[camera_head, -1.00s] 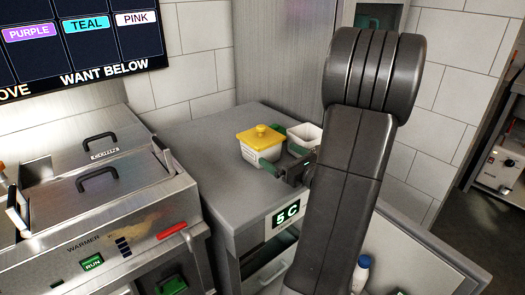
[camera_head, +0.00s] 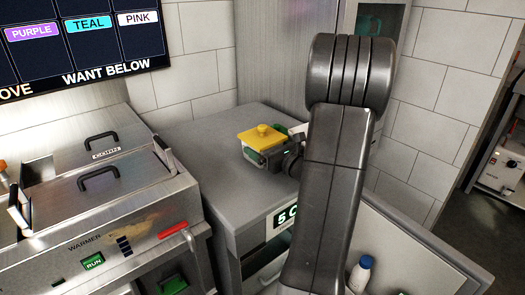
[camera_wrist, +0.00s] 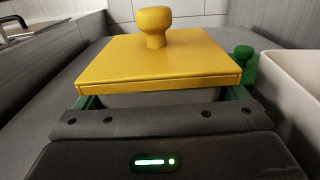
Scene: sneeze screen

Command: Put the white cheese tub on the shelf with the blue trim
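A white tub with a yellow, knobbed lid (camera_head: 262,138) stands on the grey counter; in the wrist view its lid (camera_wrist: 160,62) fills the middle. I cannot read any cheese label. My gripper (camera_head: 266,158) is at the tub, with its green fingers on either side of it under the lid's edges. In the wrist view the gripper (camera_wrist: 165,98) is spread wide; I cannot see firm contact on the sides. The tub sits level. No shelf with blue trim can be made out.
Another white container (camera_wrist: 290,85) stands close on the right, with a green knob (camera_wrist: 243,62) beside it. The steel warmer (camera_head: 110,215) is left of the counter (camera_head: 190,150). A tiled wall is behind. A white bottle with a blue cap (camera_head: 361,275) is lower right.

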